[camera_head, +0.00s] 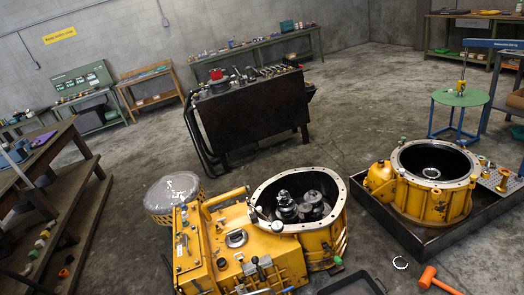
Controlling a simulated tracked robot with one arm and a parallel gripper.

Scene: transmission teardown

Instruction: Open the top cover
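A yellow transmission housing (205,250) stands at the bottom centre, with levers and fittings on its top. Its round, flanged bell end (335,212) is open upward and shows dark metal gears (287,206) inside. A round grey lid-like disc (172,190) sits level at its upper left, over a yellow perforated rim. I cannot tell which part is the top cover. A second yellow ring-shaped housing (432,200) stands at the right with its wide mouth open upward and a pale ring inside. My gripper is not in view.
A black tray (407,236) bears the second housing. An orange mallet (437,281) and a metal ring (400,263) lie on the floor. A dark workbench (252,115) stands behind, a green stool (460,97) at right, wooden steps (85,215) at left. Grey floor lies between.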

